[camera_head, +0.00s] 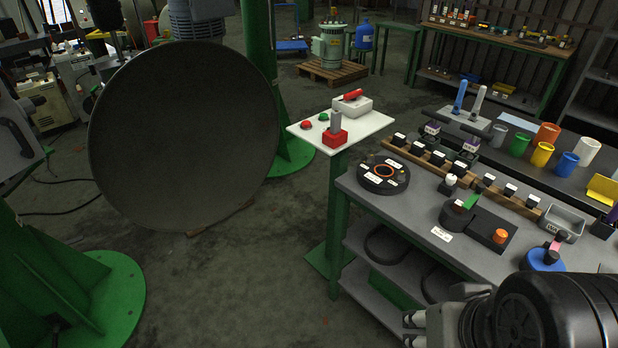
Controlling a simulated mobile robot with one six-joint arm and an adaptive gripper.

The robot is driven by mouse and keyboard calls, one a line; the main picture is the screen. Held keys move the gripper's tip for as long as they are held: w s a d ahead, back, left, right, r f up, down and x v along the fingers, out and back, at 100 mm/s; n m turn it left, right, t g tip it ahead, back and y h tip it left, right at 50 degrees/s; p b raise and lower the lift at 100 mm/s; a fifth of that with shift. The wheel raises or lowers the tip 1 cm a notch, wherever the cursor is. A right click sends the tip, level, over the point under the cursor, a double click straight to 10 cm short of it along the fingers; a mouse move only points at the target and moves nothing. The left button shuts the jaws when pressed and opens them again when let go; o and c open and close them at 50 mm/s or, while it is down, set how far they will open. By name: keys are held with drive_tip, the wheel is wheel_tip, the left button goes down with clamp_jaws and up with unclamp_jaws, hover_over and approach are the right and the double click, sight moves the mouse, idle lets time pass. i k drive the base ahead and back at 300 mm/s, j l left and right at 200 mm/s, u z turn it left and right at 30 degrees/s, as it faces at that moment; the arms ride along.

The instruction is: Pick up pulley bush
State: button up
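I cannot tell for certain which part is the pulley bush, because the labels are too small to read. A black round disc (383,178) with an orange ring in its middle lies at the left end of the grey workbench (400,208). My gripper (412,329) is at the lower right, in front of the bench edge and apart from these parts. Its grey fingertips show only partly, and I see nothing held between them.
A blue round part (543,259) and a grey tray (562,222) stand at the bench's right. Coloured cups (542,154) stand behind. A white table (325,134) with red and green buttons adjoins the bench. A large dark disc (185,135) fills the left; open floor lies below.

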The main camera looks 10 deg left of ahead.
sight(399, 139)
drive_tip(key=i+z, duration=0.2)
drive_tip(key=i, duration=0.55)
drive_tip(key=i+z, duration=0.2)
drive_tip(key=i, duration=0.6)
